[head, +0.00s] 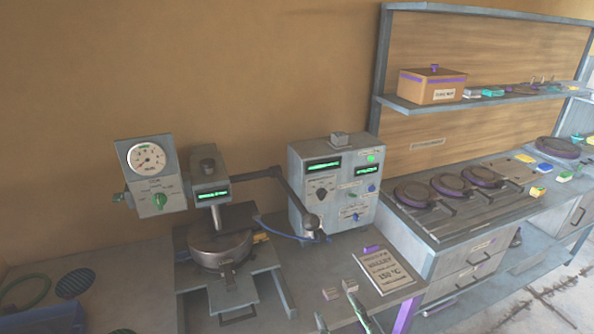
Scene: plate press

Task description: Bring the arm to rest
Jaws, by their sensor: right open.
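My right gripper (340,290) shows at the bottom edge, right of centre, with its two fingertips apart and nothing seen between them. It is over the front of the bench, left of a printed card reading 150 °C (384,270). Most of the right arm is out of the picture. The plate press (222,246), with a round metal body and a drawer-like handle below, stands to the left of the gripper, clear of it. My left gripper is out of view.
A dial gauge box (150,170) and a control box (335,185) with green displays stand at the back. A lever arm (292,195) reaches between press and control box. Round plates (450,184) sit on the right counter; a lidded box (432,86) is on the shelf (480,100).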

